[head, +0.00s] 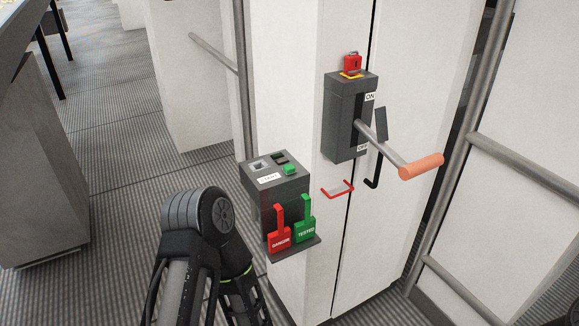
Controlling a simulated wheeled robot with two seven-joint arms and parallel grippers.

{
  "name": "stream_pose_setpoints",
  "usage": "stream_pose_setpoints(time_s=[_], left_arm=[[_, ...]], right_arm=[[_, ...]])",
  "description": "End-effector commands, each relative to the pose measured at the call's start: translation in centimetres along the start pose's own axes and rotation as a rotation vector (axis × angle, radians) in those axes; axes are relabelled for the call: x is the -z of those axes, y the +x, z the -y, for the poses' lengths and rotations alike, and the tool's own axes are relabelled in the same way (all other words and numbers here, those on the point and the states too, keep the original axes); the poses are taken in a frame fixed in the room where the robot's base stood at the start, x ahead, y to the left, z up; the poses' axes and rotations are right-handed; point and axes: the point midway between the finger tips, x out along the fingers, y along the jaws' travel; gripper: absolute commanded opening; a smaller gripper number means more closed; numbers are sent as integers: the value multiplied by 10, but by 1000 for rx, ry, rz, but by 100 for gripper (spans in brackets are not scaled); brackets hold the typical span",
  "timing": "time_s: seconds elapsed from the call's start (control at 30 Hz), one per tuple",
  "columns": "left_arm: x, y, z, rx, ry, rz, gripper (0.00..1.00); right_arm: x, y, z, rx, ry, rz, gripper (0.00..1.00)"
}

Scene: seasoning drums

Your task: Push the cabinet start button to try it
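The cabinet (297,60) is white and stands in the middle of the head view. A dark grey control box (262,200) sticks out from its left part. On the box top are a green button (291,168), a dark button or switch (279,157), a light grey square (258,163) and a white label (269,177) that seems to read START. A dark joint and links of my own arm fill the bottom centre, left of the box and in front of its lower left. Neither gripper shows, and nothing visible touches the green button.
A red DANGER tag (279,238) and a green TESTED tag (306,231) are on the box front. To the right, a switch box (343,110) has ON and OFF labels, a red padlock (352,65) on top and a lever with an orange grip (421,166) jutting out. Rails flank the cabinet.

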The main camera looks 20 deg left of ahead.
Motion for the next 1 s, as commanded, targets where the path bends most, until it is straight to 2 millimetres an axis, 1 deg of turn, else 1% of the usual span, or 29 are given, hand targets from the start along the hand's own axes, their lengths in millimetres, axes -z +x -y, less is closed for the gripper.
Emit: stream_pose_setpoints(time_s=[0.03, 0.07, 0.5, 1.0], left_arm=[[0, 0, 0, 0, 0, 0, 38], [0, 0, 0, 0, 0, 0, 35], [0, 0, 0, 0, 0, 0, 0], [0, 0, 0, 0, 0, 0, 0]], right_arm=[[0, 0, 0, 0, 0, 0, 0], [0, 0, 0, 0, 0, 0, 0], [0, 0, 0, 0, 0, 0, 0], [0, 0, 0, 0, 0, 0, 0]])
